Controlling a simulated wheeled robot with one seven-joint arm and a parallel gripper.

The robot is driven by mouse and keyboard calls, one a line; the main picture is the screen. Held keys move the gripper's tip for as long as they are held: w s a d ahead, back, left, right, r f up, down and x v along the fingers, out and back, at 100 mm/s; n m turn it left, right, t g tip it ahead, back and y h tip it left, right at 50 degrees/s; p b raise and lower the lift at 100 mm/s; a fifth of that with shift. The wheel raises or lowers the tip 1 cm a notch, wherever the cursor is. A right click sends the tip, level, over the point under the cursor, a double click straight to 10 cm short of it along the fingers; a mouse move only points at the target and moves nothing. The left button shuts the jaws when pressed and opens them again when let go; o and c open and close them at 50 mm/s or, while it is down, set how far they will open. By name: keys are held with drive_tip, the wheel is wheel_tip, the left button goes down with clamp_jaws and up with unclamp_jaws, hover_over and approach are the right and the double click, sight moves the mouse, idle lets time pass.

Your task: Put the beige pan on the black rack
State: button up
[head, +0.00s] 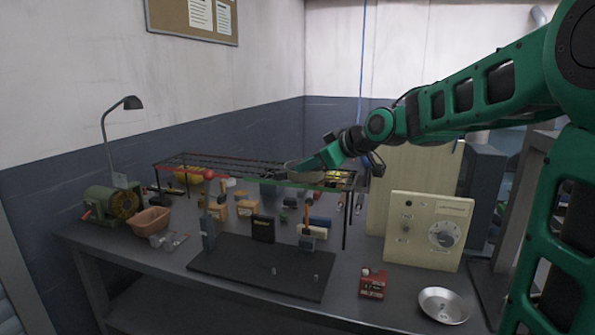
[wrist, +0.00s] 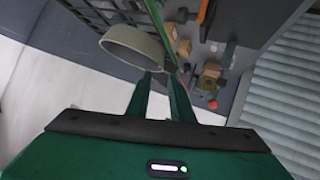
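The beige pan (wrist: 134,48) shows in the wrist view as a round shallow dish with its rim at my fingertips. My gripper (wrist: 162,76) has its two fingers close together on the pan's rim. In the head view the pan (head: 303,165) is small and partly covered by my gripper (head: 318,163), at the right part of the black rack (head: 215,162). The rack is a raised wire shelf on thin legs above the workbench. I cannot tell whether the pan touches the rack's bars.
Under the rack stand several small boxes and tools. A dark flat base (head: 245,275) lies in front. A beige control box (head: 430,230), a red box (head: 373,283) and a metal dish (head: 443,305) are to the right. A lamp (head: 130,103) and green motor (head: 110,203) stand left.

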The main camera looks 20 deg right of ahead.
drive_tip(key=v, duration=0.7)
drive_tip(key=s+d+f+m+g+h, duration=0.1)
drive_tip(key=s+d+f+m+g, duration=0.2)
drive_tip(key=s+f, duration=0.4)
drive_tip(key=s+d+f+m+g+h, duration=0.2)
drive_tip(key=s+f, duration=0.5)
drive_tip(key=s, duration=0.5)
drive_tip(key=s+d+f+m+g+h, duration=0.2)
drive_tip(key=s+d+f+m+g, duration=0.2)
drive_tip(key=s, duration=0.5)
drive_tip(key=shift+s+d+f+m, duration=0.15)
drive_tip(key=shift+d+f+m, duration=0.4)
drive_tip(key=shift+f+m, duration=0.2)
drive_tip(key=shift+s+d+f+m, duration=0.1)
drive_tip(key=shift+d+f+m, duration=0.55)
drive_tip(key=shift+f, duration=0.15)
drive_tip(key=s+f+m+g, duration=0.2)
drive_tip(key=s, duration=0.6)
drive_tip(key=shift+f+m, duration=0.25)
drive_tip(key=shift+m, duration=0.05)
